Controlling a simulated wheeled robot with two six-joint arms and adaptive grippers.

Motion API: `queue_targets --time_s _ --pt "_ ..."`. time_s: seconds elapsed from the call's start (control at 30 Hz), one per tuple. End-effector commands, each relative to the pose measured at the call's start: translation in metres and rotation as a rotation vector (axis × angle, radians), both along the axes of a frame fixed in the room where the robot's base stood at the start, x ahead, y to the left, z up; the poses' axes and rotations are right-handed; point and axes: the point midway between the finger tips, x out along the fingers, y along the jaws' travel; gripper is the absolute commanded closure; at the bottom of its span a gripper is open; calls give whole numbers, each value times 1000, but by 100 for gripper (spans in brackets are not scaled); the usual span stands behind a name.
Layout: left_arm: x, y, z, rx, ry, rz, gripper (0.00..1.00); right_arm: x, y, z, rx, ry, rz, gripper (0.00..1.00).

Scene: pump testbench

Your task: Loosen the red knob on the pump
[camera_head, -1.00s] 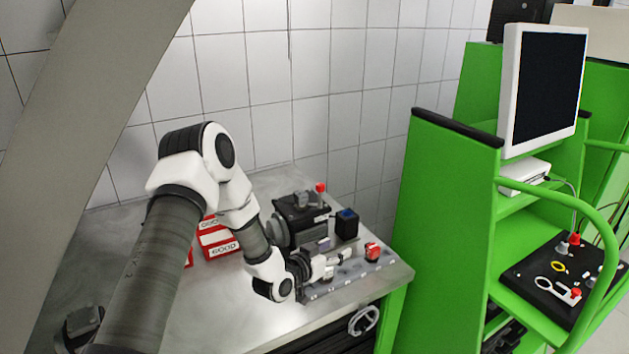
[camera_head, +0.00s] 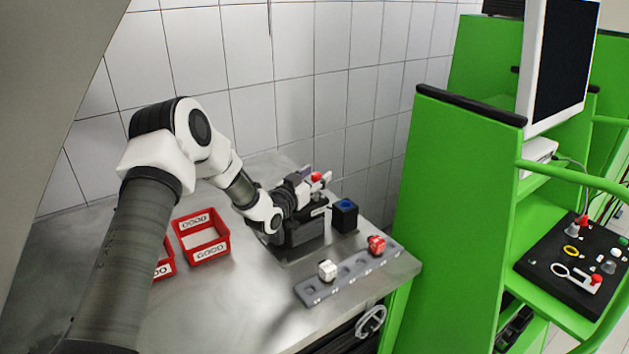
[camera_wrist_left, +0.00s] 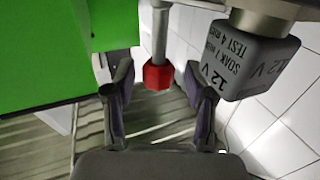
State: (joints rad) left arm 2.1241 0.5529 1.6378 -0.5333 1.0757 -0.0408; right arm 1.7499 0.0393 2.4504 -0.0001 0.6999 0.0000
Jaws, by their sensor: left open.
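The red knob (camera_head: 316,177) shows at the top of the dark pump unit (camera_head: 304,229) on the metal bench. In the left wrist view the red knob (camera_wrist_left: 158,77) sits at the end of a grey rod, between my left fingers. My left gripper (camera_wrist_left: 159,88) is open, one finger on either side of the knob, with gaps visible to both. In the head view my left gripper (camera_head: 317,178) is over the pump and hides part of it. My right gripper is not in view.
A black box with a blue top (camera_head: 345,215) stands right of the pump. In front is a grey rail (camera_head: 344,273) with a white cube (camera_head: 327,270) and a red part (camera_head: 377,245). Red bins (camera_head: 202,236) stand left. A green cabinet (camera_head: 455,190) borders the bench.

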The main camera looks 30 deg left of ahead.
Motion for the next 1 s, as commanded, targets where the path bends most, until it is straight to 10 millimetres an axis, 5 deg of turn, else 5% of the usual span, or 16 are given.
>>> queue_targets --time_s 0.17,0.33,1.0 --pt "0 0 1 0 1 0 45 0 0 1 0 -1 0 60" --pt "0 0 1 0 1 -1 100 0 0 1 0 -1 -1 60" --pt "0 -2 -3 0 3 139 100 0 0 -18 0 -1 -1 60"
